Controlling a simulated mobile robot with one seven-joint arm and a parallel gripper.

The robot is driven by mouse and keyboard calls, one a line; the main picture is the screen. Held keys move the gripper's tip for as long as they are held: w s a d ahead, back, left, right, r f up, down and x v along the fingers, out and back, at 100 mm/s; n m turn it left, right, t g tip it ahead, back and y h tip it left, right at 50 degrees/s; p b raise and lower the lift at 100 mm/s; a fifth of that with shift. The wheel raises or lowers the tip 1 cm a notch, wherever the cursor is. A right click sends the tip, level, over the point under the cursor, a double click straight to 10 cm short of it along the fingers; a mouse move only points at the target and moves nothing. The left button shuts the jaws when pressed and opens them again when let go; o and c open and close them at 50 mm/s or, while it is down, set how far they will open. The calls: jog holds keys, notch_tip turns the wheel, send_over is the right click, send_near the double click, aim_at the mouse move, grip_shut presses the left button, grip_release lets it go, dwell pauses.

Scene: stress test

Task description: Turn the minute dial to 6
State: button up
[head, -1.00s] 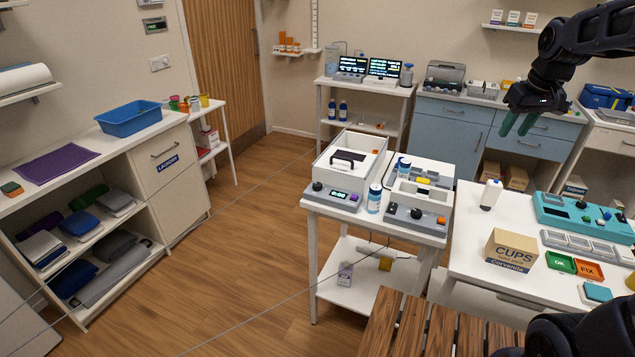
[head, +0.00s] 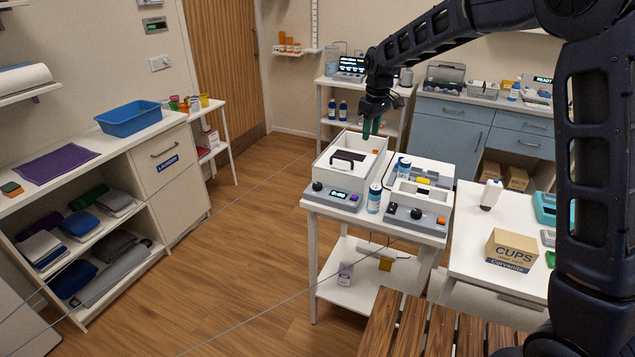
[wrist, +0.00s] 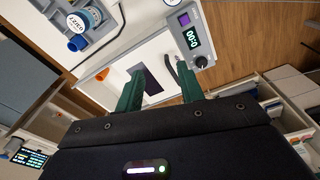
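A white box-shaped device (head: 368,176) with a black handle stands on the white cart. Its grey front panel carries a round black knob (head: 317,186), a lit display (head: 339,195) and a purple button (head: 354,198). In the wrist view the knob (wrist: 201,62) is at upper right, beside the display (wrist: 190,40), which seems to read 0:00. I cannot read any marks around the knob. My gripper (head: 371,130) is above the back of the device, away from the knob. In the wrist view its green fingers (wrist: 161,75) are apart with nothing held between them.
A second grey device (head: 417,214) with a dark knob and orange button stands to the right. A blue-and-white bottle (head: 374,198) stands between the devices. A CUPS box (head: 511,250) is on the right-hand table (head: 470,232). Floor left of the cart is clear.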

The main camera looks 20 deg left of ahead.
aim_at(318, 184)
jog(key=s+a+f+n, duration=0.25)
jog(key=a+f, duration=0.25)
jog(key=a, duration=0.3)
jog(key=s+a+f+n, duration=0.1)
jog(key=s+a+f, duration=0.35)
jog(key=a, duration=0.35)
jog(key=shift+h, duration=0.3)
jog(key=f, duration=0.7)
jog(key=w+f, duration=0.1)
jog(key=f, duration=0.3)
jog(key=shift+d, duration=0.2)
jog(key=c, duration=0.7)
